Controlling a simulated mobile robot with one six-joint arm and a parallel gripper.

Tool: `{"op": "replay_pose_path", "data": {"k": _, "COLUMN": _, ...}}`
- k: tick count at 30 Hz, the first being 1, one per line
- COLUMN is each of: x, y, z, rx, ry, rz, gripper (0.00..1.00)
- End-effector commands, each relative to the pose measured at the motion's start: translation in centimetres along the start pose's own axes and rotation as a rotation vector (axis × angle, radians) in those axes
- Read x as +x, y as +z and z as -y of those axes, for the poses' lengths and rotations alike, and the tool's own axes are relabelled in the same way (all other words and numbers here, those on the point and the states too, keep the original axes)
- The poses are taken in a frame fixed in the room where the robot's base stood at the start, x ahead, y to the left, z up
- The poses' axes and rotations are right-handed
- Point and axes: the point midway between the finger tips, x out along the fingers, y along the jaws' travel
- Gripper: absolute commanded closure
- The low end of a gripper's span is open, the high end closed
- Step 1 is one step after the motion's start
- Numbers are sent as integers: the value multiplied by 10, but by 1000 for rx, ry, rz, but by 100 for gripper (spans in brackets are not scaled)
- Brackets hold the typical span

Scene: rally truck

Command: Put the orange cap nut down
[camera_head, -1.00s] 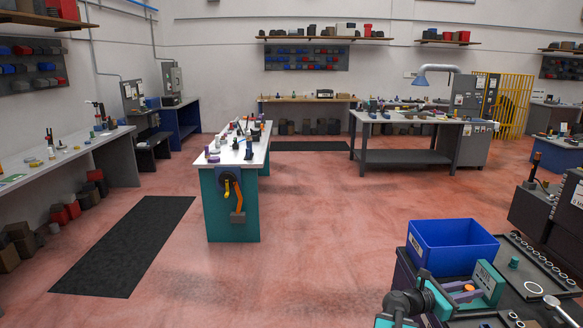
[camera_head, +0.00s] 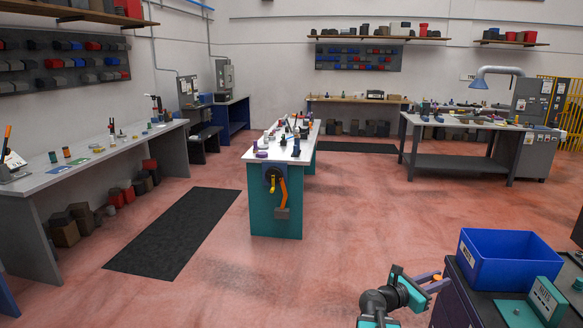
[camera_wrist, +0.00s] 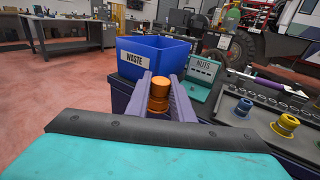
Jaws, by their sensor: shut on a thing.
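The orange cap nut (camera_wrist: 159,88) sits between the two purple fingers of my gripper (camera_wrist: 160,84) in the wrist view. My gripper is shut on it, with the nut held near the fingertips. In the head view my gripper (camera_head: 434,281) is at the lower right, left of the bench with the blue bin; the nut is too small there to tell clearly.
The blue bin (camera_wrist: 148,50) reads WASTE; it also shows in the head view (camera_head: 505,258). A teal holder (camera_wrist: 204,75) reads NUTS. Yellow (camera_wrist: 286,125) and blue (camera_wrist: 243,107) parts stand on the dark bench. Teal (camera_head: 272,212) and left (camera_head: 95,162) workbenches stand across open floor.

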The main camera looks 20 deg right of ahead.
Motion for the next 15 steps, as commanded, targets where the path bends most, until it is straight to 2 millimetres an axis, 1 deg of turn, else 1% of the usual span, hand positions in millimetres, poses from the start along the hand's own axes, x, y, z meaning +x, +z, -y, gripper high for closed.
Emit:
{"op": "replay_pose_path", "data": {"k": 1, "x": -10, "y": -3, "z": -12, "rx": -1, "ry": 24, "rz": 0, "gripper": 100}}
{"op": "replay_pose_path", "data": {"k": 3, "x": -23, "y": -5, "z": -27, "rx": -3, "ry": 52, "rz": 0, "gripper": 100}}
{"op": "replay_pose_path", "data": {"k": 8, "x": -53, "y": -11, "z": -58, "rx": -6, "ry": 114, "rz": -1, "gripper": 100}}
{"op": "replay_pose_path", "data": {"k": 15, "x": -102, "y": -19, "z": -100, "rx": -11, "ry": 204, "rz": -2, "gripper": 100}}
